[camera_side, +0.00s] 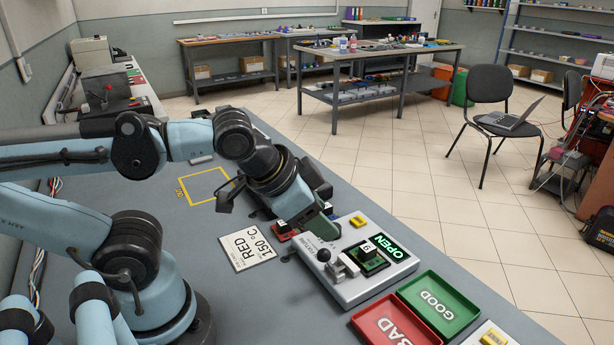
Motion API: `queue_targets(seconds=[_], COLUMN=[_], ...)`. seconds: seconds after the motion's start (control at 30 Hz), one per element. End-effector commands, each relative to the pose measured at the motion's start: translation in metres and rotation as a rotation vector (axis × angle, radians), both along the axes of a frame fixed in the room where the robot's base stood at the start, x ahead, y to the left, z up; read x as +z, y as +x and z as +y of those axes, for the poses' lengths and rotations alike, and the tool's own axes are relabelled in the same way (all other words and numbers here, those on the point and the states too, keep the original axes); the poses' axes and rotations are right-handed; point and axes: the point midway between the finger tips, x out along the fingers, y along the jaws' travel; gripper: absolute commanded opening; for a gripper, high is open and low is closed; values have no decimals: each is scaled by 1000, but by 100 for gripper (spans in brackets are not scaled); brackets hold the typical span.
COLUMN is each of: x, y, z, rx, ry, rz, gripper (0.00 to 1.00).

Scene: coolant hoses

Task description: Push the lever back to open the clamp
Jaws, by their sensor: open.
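The clamp fixture (350,291) is a pale box on the bench with a green OPEN label (385,246) at its far right. A lever with a round black knob (323,255) stands up at the fixture's left side. The metal clamp (346,264) is beside it, next to a small green and black part (373,263) with a white tag reading 9. My gripper (318,230) is open, just behind and above the knob in the picture. Its fingertips are partly hidden, and I cannot tell whether they touch the lever.
A green GOOD tray (469,322) and a red BAD tray (372,337) lie right of the fixture. A red part (283,236) sits behind, near my gripper. A yellow-outlined square (190,203) on the bench is empty.

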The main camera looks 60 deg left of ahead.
Motion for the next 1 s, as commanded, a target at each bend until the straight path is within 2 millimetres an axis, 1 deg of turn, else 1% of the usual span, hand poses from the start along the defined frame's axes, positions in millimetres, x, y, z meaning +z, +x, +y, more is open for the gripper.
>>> queue_targets(seconds=[0.1, 0.23, 0.63, 0.77, 0.9, 1.0], x=[12, 20, 21, 11, -7, -16], y=[0, 0, 1, 9, 21, 25], z=[0, 0, 1, 10, 27, 37], rx=[0, 0, 5, 62, 159, 209], ry=[0, 0, -2, -33, -91, -123], rz=[0, 1, 1, 6, 10, 9], gripper=[51, 51, 51, 51, 51, 51])
